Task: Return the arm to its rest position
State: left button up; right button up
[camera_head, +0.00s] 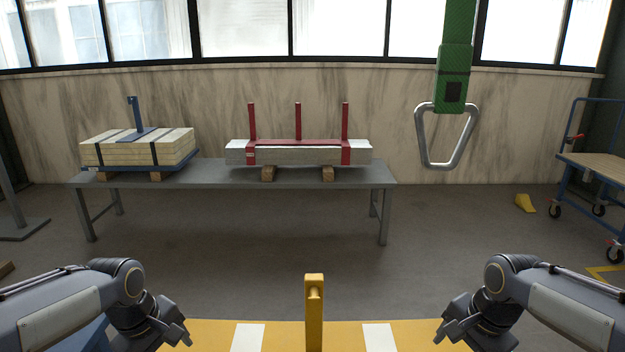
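My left gripper (181,334) is at the bottom left, low over the left end of the yellow and white striped surface (300,338). My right gripper (442,332) is at the bottom right, over that surface's right end. Both grippers have their fingertips apart, and nothing shows between them. Both arms are bent in a near mirror-image pose. A yellow upright post (314,312) stands midway between the grippers, touching neither.
A grey table (215,178) stands by the wall, bearing a strapped plank stack (105,153) and a grey slab bundle with a red frame (310,156). A steel hook ring (422,140) hangs from a green strap (457,30). A blue cart (597,163) is at right.

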pick_arm(q)
jog(key=s+d+r+m+t+h, duration=0.1)
jog(key=s+d+m+t, duration=0.15)
jog(key=s+m, duration=0.45)
jog(key=s+d+m+t+h, duration=0.2)
jog(key=s+d+m, duration=0.1)
jog(key=s, duration=0.9)
pick_arm(e)
jog(key=s+a+n+t+y, duration=0.1)
jog(key=s+a+n+t, duration=0.15)
jog(key=s+n, duration=0.45)
jog(key=s+a+n+t+y, duration=0.1)
jog(key=s+a+n, duration=0.2)
jog(key=s, duration=0.9)
pick_arm(q)
notch_tip(320, 180, up, 18)
jog(key=p, duration=1.8)
jog(key=shift+w+d+g, duration=0.15)
jog(key=shift+d+g, duration=0.05)
jog(key=shift+g, duration=0.15)
pick_arm(e)
notch_tip(320, 180, up, 18)
jog(key=shift+w+a, duration=0.2)
